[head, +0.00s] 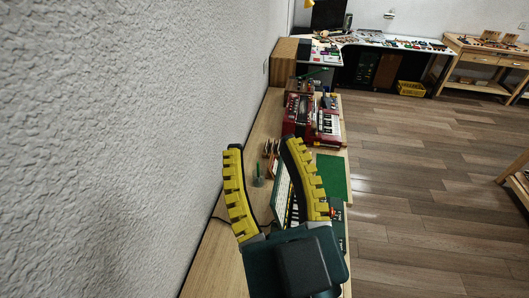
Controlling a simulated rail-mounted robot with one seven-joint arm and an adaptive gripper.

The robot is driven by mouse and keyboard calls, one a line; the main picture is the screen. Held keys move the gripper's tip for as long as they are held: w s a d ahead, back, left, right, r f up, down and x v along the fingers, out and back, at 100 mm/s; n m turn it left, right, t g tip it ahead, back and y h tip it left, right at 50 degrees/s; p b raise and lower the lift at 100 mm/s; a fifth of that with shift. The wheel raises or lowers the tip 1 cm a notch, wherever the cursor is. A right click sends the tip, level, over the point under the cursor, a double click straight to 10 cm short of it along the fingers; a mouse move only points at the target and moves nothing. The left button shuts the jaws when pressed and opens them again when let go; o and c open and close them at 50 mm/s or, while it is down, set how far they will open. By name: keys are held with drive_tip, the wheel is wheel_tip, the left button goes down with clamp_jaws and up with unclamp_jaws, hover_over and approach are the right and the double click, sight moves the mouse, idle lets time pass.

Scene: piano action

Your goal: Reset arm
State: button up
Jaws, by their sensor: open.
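My gripper (262,147) shows in the head view, at the lower middle of the picture. Its two yellow ridged fingers on a dark green body are spread apart, with nothing held between them. It is over a long wooden bench (212,270) along the wall. A keyboard-like piece with a pale panel (283,190) lies on the bench, partly hidden behind my right finger and gripper body.
A textured wall (110,130) rises close on the left. Red instruments with keys (312,118) and a green mat (332,178) lie on the bench. A wooden box (284,62) stands farther back. Open floor (425,190) is on the right.

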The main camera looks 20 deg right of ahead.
wheel_tip(320, 180, up, 14)
drive_tip(key=p, duration=1.3)
drive_tip(key=shift+f+p, duration=0.25)
drive_tip(key=shift+p, duration=0.1)
